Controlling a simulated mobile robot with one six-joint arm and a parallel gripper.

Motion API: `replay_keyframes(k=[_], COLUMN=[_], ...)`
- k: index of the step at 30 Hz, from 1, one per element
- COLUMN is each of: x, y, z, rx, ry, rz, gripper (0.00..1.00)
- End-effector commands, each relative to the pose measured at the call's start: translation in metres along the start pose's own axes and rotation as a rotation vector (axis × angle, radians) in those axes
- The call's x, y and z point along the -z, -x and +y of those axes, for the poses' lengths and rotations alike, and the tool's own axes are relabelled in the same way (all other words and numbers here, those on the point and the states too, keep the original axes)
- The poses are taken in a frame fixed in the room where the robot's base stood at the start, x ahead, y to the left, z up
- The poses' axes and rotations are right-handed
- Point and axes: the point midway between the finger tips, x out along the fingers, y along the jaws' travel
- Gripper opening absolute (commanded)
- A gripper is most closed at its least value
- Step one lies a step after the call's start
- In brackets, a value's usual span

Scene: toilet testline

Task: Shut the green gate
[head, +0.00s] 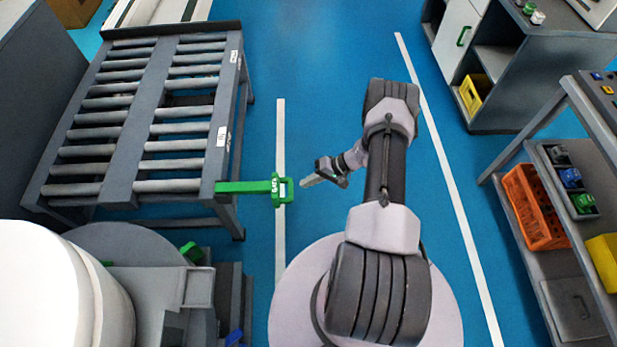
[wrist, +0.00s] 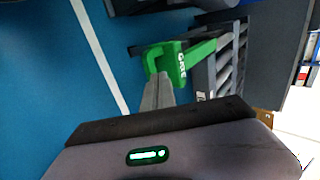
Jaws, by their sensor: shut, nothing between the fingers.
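The green gate (head: 243,187) is a bar at the near right corner of the roller conveyor (head: 120,120). It sticks out to the right past the conveyor's side and ends in a squared handle with a light opening and the label "GATE". In the wrist view the gate (wrist: 178,60) lies just beyond my fingertips, its bar running up right to the conveyor. My gripper (head: 306,183) is shut and empty, a little to the right of the handle, pointing at it. In the wrist view my gripper (wrist: 157,82) overlaps the handle's lower edge; I cannot tell whether they touch.
A white rounded machine (head: 60,290) stands at the lower left. A shelf with an orange crate (head: 533,205) and a yellow bin (head: 604,262) is at the right. A grey cabinet (head: 540,70) is at the upper right. Blue floor between the white lines is clear ahead.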

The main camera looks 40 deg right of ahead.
Motion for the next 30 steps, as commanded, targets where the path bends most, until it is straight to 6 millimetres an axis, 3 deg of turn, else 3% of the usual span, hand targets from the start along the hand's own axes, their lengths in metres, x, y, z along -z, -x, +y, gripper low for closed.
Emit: replay_keyframes(k=[6,12,30], x=[-0.001,-0.001,-0.006], y=[-0.05,-0.07,-0.079], z=[0.002,-0.02,-0.034], rx=[0.0,0.0,0.0], ry=[0.001,0.002,0.0], rz=[-0.003,-0.003,-0.004], gripper=[0.0,0.0,0.0])
